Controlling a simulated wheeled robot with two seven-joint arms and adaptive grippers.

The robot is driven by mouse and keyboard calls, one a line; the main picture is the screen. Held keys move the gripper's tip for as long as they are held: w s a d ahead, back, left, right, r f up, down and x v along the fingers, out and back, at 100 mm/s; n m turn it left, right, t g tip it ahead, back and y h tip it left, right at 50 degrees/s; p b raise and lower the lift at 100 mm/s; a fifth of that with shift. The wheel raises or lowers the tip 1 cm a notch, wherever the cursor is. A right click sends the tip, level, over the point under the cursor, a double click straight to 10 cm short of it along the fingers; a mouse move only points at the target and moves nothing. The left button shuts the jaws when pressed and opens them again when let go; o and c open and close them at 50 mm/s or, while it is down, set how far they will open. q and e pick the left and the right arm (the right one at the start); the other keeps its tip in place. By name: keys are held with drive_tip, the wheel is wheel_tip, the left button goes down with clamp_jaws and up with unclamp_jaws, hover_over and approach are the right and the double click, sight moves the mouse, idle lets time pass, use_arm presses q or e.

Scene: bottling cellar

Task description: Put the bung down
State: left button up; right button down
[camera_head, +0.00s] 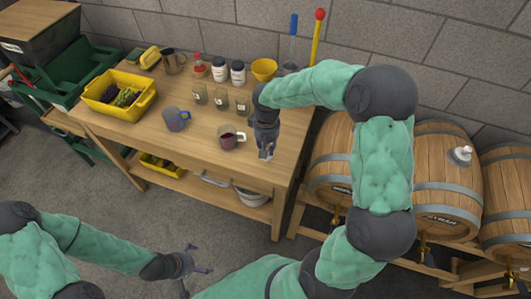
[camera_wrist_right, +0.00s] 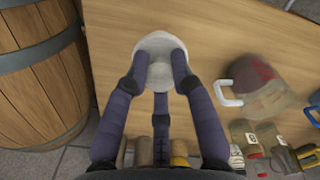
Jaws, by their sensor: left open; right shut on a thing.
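The white round bung (camera_wrist_right: 160,50) sits between the fingertips of my right gripper (camera_wrist_right: 162,72) in the right wrist view. My right gripper (camera_head: 266,152) is shut on it and points down at the right end of the wooden table (camera_head: 200,160) in the head view. There the bung is mostly hidden by the fingers. I cannot tell whether it touches the tabletop. My left gripper (camera_head: 197,268) is open and empty, low over the floor in front of the table.
A clear mug of red liquid (camera_head: 227,142) stands just left of my right gripper. A blue-grey mug (camera_head: 175,119), jars (camera_head: 219,95) and a yellow crate (camera_head: 101,105) are farther left. Barrels (camera_head: 433,190) stand right, one with a white stopper (camera_head: 460,154). The table's front right is bare.

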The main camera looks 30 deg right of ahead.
drive_tip(key=shift+w+a+f+b, duration=0.15)
drive_tip(key=shift+f+b, duration=0.2)
drive_tip(key=shift+f, duration=0.6)
drive_tip(key=shift+w+d+f+b, duration=0.1)
drive_tip(key=shift+f+b, duration=0.2)
drive_tip(key=shift+f, duration=0.6)
drive_tip(key=shift+f, duration=0.15)
drive_tip(key=c, duration=1)
unclamp_jaws()
drive_tip(key=shift+c, duration=0.2)
wheel_tip(320, 180, up, 12)
drive_tip(key=p, duration=0.3)
drive_tip(key=shift+r+p, duration=0.2)
drive_tip(key=shift+p, duration=0.1)
